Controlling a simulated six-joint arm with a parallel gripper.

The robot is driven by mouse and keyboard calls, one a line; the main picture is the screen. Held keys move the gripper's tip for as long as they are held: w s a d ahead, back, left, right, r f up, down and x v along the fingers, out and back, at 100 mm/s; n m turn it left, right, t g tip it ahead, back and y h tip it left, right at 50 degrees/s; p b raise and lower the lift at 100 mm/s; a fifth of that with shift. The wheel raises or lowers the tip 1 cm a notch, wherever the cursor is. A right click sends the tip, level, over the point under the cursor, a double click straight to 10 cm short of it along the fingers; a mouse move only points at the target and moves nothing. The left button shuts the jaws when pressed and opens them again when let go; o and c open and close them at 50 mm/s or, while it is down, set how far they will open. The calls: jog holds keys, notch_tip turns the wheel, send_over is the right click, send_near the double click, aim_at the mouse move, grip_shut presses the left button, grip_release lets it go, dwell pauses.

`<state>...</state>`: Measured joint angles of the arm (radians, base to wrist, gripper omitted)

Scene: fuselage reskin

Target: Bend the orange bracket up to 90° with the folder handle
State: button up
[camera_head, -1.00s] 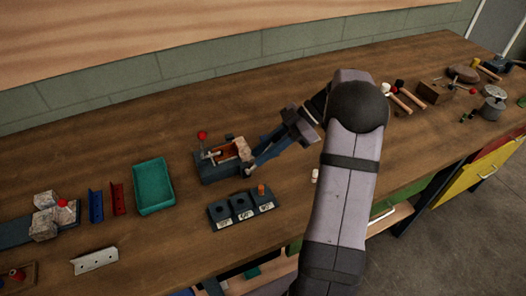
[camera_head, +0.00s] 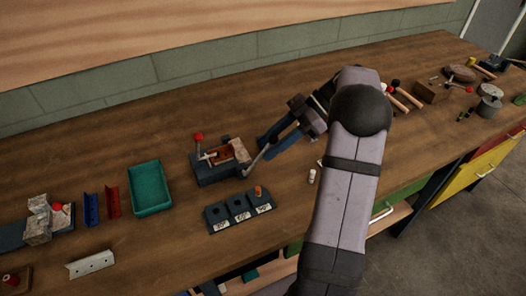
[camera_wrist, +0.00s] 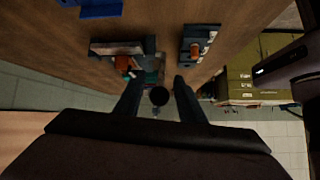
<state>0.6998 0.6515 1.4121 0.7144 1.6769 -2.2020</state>
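The folder (camera_head: 215,173) stands on the bench in the middle of the head view, with a red-knobbed lever (camera_head: 198,139) on its left. The orange bracket (camera_head: 222,154) lies in it, partly hidden by the clamp parts; I cannot tell its bend angle. The folder handle (camera_head: 257,161) is a grey rod slanting up from the folder's right side. My gripper (camera_head: 266,142) is beside its upper end. In the wrist view the fingers are apart, with the handle's dark round end (camera_wrist: 159,96) between them; no contact is clear. The folder also shows there (camera_wrist: 105,47).
A dark block with three labelled stations (camera_head: 238,211) stands in front of the folder, an orange piece on its right station. A green tray (camera_head: 150,207) is to the left. A small white cylinder (camera_head: 312,176) stands to the right. Tools lie farther right.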

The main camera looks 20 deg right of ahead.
jog(key=v, duration=0.3)
jog(key=shift+d+r, duration=0.25)
jog(key=shift+d, duration=0.05)
jog(key=shift+a+r, duration=0.1)
jog(key=shift+r, duration=0.05)
grip_shut()
jog(key=s+a+r+n+h+p, duration=0.1)
jog(key=r+h+p, duration=0.3)
jog(key=r, duration=0.4)
jog(key=s+a+r+n+h+p, duration=0.1)
jog(key=a+r+h+p, duration=0.2)
jog(key=r, duration=0.6)
jog(key=h+p, duration=0.2)
jog(key=p, duration=0.1)
jog(key=shift+a+r+n+h+p, duration=0.2)
jog(key=shift+r+n+h+p, duration=0.05)
jog(key=shift+n+h+p, duration=0.1)
